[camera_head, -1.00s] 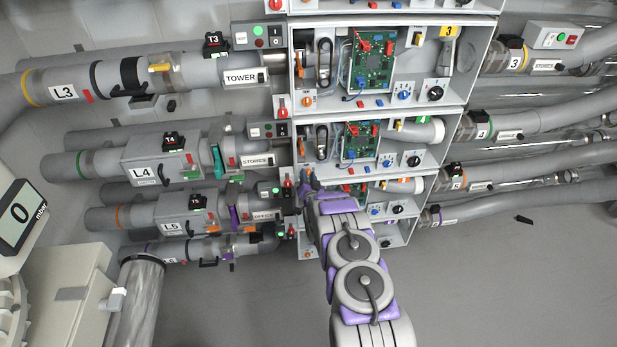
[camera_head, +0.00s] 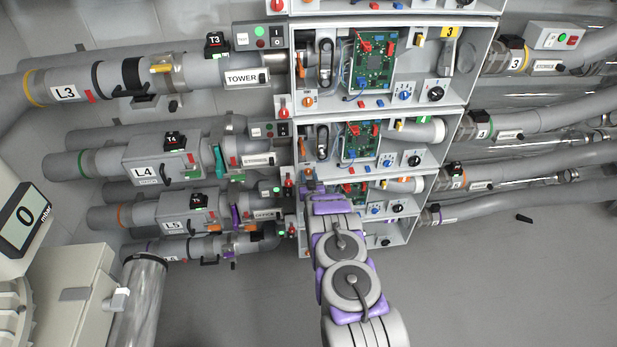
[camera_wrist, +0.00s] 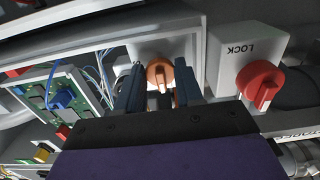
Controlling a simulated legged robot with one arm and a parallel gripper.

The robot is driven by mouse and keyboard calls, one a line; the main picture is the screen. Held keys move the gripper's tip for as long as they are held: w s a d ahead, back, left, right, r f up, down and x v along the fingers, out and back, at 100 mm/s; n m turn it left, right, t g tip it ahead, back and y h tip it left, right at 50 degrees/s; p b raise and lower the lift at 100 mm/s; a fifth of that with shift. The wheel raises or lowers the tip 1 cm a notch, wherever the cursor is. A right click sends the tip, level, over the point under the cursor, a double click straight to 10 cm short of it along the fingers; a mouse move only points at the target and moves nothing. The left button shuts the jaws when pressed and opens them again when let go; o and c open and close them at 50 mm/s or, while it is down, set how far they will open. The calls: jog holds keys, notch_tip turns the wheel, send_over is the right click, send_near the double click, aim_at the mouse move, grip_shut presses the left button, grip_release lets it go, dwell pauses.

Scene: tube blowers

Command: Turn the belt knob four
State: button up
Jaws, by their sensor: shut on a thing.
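The belt knob, a round orange knob with a pale pointer (camera_wrist: 160,76), is on a white plate in the upper middle of the wrist view. My gripper (camera_wrist: 160,92) has one dark finger on each side of it and is shut on it. In the head view my gripper (camera_head: 306,183) is at the lower left corner of the fourth cabinet (camera_head: 440,155). The gripper is small there, and the arm and fingers mostly hide the knob.
A red knob (camera_wrist: 261,84) on a white box marked LOCK is close to the right of my gripper. A green circuit board (camera_wrist: 58,92) with wires is to the left. Cabinet three (camera_head: 470,85) is above; pipes run on both sides.

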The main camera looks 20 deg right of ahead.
jog(key=shift+r, duration=0.15)
jog(key=o, duration=0.7)
jog(key=shift+o, duration=0.2)
jog(key=p+v, duration=0.1)
jog(key=v, duration=1.6)
jog(key=shift+p, duration=0.3)
jog(key=shift+r, duration=0.1)
